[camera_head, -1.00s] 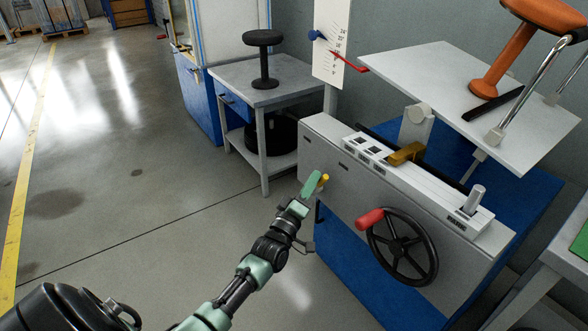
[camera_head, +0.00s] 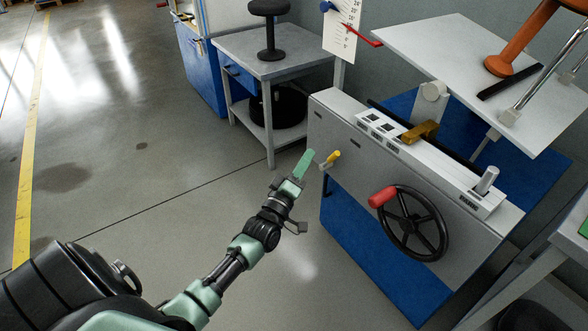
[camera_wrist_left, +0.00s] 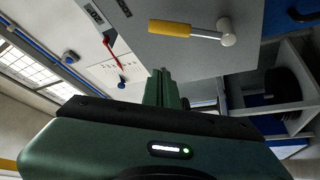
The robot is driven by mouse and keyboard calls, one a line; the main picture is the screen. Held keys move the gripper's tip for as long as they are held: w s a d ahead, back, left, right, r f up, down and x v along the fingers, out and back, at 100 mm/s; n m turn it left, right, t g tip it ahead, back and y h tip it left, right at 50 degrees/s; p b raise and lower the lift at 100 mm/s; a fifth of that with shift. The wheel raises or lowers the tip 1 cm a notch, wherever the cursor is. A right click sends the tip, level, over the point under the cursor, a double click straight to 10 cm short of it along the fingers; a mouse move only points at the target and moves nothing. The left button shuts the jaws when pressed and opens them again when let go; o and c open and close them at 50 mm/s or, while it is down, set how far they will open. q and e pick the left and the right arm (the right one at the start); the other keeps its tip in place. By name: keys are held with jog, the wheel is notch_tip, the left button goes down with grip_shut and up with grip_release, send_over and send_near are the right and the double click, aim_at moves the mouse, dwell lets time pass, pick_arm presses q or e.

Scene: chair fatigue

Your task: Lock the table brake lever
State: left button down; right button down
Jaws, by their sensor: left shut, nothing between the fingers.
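The brake lever (camera_head: 331,159) has a yellow handle on a pale metal pivot. It sticks out of the left part of the grey machine's front panel (camera_head: 345,137). In the left wrist view the lever (camera_wrist_left: 170,28) lies nearly level, its yellow handle to the left and its round metal hub to the right. My left gripper (camera_head: 307,158) is shut and empty. It is just left of the lever, with a small gap seen in the head view. In the left wrist view its closed fingers (camera_wrist_left: 162,80) point toward the panel, below the lever. My right gripper is not in view.
A black handwheel (camera_head: 413,222) with a red knob (camera_head: 382,196) is on the same panel to the right. A tilted white plate (camera_head: 470,75) carries an orange stool. A side table (camera_head: 280,65) with a black stool stands behind. Floor at left is clear.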

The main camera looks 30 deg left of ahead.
pick_arm(q)
jog(key=v, duration=0.5)
jog(key=shift+s+d, duration=0.1)
dwell(0.3)
